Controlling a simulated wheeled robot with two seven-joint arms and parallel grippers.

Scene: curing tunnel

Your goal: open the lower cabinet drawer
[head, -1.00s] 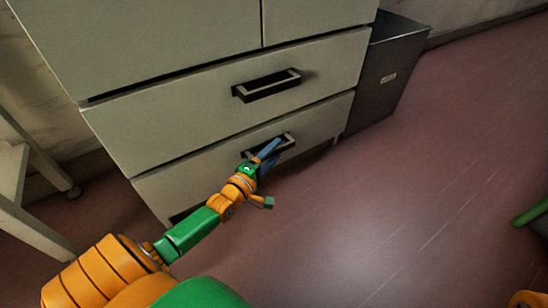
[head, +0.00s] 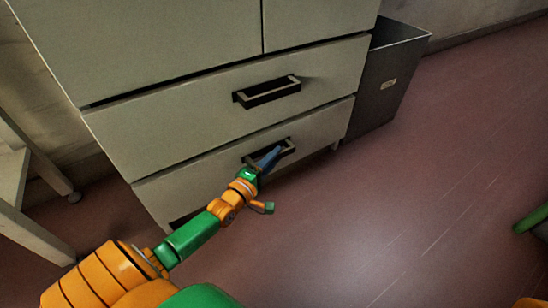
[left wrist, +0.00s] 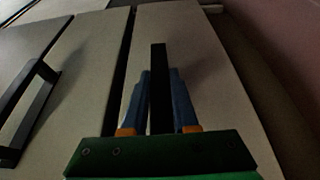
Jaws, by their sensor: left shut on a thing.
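The lower drawer (head: 210,175) is the bottom front of the pale cabinet and looks closed, about level with the drawer front above. Its dark handle (head: 288,146) is partly covered by my left gripper (head: 271,158). In the left wrist view the handle is a dark upright bar (left wrist: 158,75) between the two blue fingers of my left gripper (left wrist: 161,100). The left gripper is shut on this handle. The lower drawer front (left wrist: 190,50) also fills the middle of that view. My right gripper is not in view.
The upper drawer (head: 200,110) is closed, with its own dark handle (head: 268,91). A dark grey box (head: 385,85) stands against the cabinet's right side. A pale piece of furniture (head: 25,200) stands at the left. The reddish floor (head: 410,210) is clear in front and to the right.

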